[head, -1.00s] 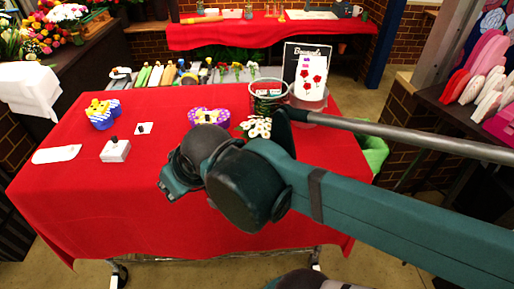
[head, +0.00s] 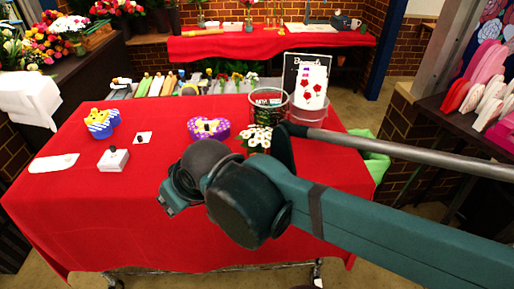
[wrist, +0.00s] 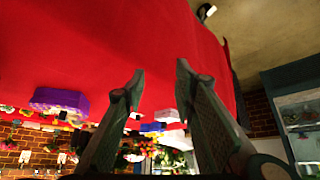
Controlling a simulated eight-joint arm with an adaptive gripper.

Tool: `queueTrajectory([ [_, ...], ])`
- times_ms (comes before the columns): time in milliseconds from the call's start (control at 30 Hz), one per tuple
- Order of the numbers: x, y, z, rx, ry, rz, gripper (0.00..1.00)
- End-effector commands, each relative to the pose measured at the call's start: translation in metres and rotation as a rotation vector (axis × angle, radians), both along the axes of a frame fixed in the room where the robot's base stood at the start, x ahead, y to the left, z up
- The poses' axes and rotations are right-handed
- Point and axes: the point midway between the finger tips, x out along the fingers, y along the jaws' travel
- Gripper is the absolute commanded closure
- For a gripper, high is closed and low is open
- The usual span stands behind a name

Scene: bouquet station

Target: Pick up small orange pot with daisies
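White daisies (head: 257,137) show in the head view on the red table, right of the purple heart-shaped box and just behind my arm. Their pot is mostly hidden below the blooms, so I cannot make out its orange colour. My gripper (head: 167,203) is over the front part of the table, to the left of and nearer than the daisies. In the wrist view my gripper (wrist: 160,76) has its two fingers spread apart with nothing between them.
A purple heart box (head: 208,128), a blue-yellow box (head: 102,123) and a white block (head: 113,159) stand on the red table (head: 90,220). A glass container (head: 268,105) and a clear vase with red flowers (head: 311,92) stand behind the daisies. The front middle is clear.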

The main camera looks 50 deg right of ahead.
Motion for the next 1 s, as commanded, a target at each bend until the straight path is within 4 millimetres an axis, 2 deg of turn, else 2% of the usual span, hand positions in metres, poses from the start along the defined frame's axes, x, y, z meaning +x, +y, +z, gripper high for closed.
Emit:
queueTrajectory([
  [267, 0.0000, 0.0000, 0.0000, 0.000, 0.000, 0.000, 0.72],
  [500, 0.0000, 0.0000, 0.0000, 0.000, 0.000, 0.000, 0.46],
  [833, 0.0002, -0.0006, 0.0004, -0.004, 0.001, 0.003, 0.46],
  [1000, 0.0026, -0.0078, 0.0042, -0.044, 0.013, 0.036, 0.46],
])
